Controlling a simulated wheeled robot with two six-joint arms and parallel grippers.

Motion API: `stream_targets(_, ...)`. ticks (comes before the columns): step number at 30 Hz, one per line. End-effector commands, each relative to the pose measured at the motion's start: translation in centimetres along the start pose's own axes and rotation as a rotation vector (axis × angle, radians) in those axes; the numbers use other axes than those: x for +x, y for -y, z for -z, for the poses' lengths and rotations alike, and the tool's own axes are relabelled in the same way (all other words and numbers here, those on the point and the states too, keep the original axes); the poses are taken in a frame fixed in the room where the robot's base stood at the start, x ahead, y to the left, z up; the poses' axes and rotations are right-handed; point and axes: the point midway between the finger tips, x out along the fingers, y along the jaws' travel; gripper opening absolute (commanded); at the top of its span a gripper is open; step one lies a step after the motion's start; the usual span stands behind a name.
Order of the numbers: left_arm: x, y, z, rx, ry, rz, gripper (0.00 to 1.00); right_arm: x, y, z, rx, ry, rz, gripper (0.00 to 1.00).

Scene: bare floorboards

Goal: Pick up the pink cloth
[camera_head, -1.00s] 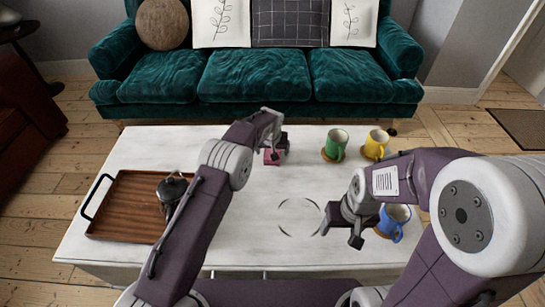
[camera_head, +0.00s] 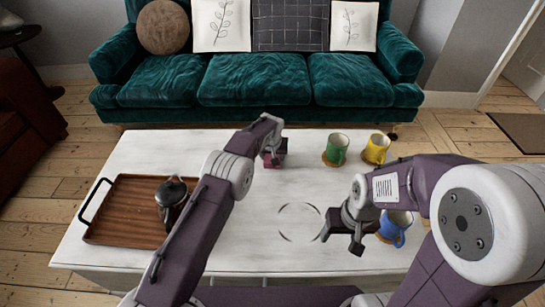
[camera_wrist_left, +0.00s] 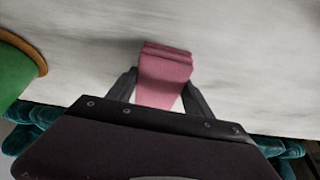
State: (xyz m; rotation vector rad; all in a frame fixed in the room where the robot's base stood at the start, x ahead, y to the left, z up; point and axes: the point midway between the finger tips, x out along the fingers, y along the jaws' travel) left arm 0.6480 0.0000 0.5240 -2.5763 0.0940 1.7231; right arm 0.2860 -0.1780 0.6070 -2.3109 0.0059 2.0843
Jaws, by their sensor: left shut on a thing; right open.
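The pink cloth (camera_head: 268,161) is small and folded, at the far middle of the white table. My left gripper (camera_head: 279,150) is over it; its fingers are partly hidden by the wrist in the head view. In the left wrist view the cloth (camera_wrist_left: 165,65) sits between the two dark fingers, and the gripper is shut on it. I cannot tell whether the cloth is clear of the table top. My right gripper (camera_head: 341,239) is open and empty above the table, left of the blue mug.
A wooden tray (camera_head: 110,222) with a dark, lidded pot (camera_head: 170,192) is at the table's left. A green mug (camera_head: 337,147), a yellow mug (camera_head: 377,147) and a blue mug (camera_head: 397,224) are on the right. A teal sofa (camera_head: 255,78) stands behind. The white table (camera_head: 250,245) has clear room centrally.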

Motion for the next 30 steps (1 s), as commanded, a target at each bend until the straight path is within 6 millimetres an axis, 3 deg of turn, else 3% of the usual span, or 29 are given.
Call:
stream_targets(6,-4.1,0.0,1.8,-0.001,-0.003,-0.001,0.20,-2.4,0.1,0.2,0.000,0.000,0.000,0.65)
stream_targets(18,-9.9,-8.4,0.2,0.004,-0.002,-0.002,0.20,-5.2,0.1,0.5,0.000,0.000,0.000,0.65)
stream_targets(24,-11.3,-10.4,-0.1,0.001,-0.001,-0.001,0.20,-5.8,0.1,0.6,0.000,0.000,0.000,0.65)
stream_targets(30,-11.4,-10.8,-0.3,0.000,0.000,0.000,0.20,-5.8,0.1,0.6,0.000,0.000,0.000,0.65)
